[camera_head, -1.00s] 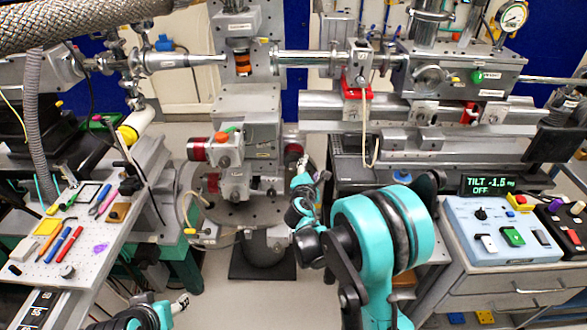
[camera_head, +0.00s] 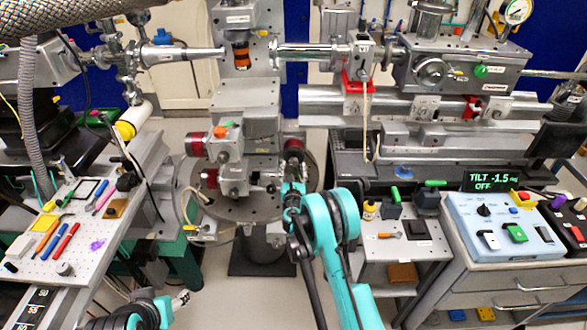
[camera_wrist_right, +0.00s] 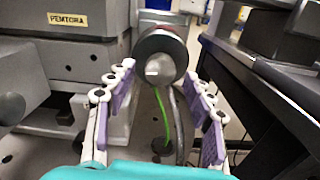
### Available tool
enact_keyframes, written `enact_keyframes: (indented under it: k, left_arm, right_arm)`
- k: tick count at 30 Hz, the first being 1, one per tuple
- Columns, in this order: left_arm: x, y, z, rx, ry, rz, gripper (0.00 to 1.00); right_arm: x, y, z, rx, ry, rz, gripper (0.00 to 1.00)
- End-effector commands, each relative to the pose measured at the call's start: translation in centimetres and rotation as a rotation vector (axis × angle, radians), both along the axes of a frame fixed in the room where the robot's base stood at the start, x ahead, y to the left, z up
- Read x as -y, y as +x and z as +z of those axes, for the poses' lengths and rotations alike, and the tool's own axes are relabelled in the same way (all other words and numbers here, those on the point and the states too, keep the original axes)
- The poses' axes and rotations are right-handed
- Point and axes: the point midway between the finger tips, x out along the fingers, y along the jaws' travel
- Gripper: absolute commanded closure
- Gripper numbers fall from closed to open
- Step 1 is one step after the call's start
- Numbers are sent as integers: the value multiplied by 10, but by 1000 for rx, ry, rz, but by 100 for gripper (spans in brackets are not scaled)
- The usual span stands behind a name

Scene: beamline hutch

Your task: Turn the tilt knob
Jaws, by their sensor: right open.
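A dark round cylinder with a flat grey face (camera_wrist_right: 158,62), which looks like the tilt knob, sticks out of the stage in the right wrist view. In the head view it is a dark cylinder with a red part (camera_head: 294,147), on the right side of the central stage. My right gripper (camera_head: 292,178) is just in front of it. In the right wrist view the open fingers (camera_wrist_right: 161,85) stand on both sides of the cylinder, with gaps. The tilt display (camera_head: 490,181) reads -1.5, OFF. My left gripper (camera_head: 180,300) is low at the left, its jaws unclear.
A grey block labelled PEMTORA (camera_wrist_right: 70,45) is close on the left in the right wrist view. A dark frame (camera_wrist_right: 265,85) is close on the right. A green cable (camera_wrist_right: 161,115) hangs below the cylinder. A control box (camera_head: 500,225) stands at the right.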

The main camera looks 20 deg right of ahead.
Motion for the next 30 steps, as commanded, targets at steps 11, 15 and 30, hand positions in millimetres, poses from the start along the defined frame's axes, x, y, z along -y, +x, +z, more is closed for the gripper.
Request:
enact_keyframes:
  k: [11, 15, 30]
  left_arm:
    - [0, 0, -5, 0, 0, 0, 47]
    - [0, 0, -5, 0, 0, 0, 47]
    - [0, 0, -5, 0, 0, 0, 47]
  right_arm:
    - [5, 17, 1, 1, 2, 0, 47]
    - [5, 16, 1, 1, 2, 0, 63]
    - [5, 16, 1, 13, 45, 0, 96]
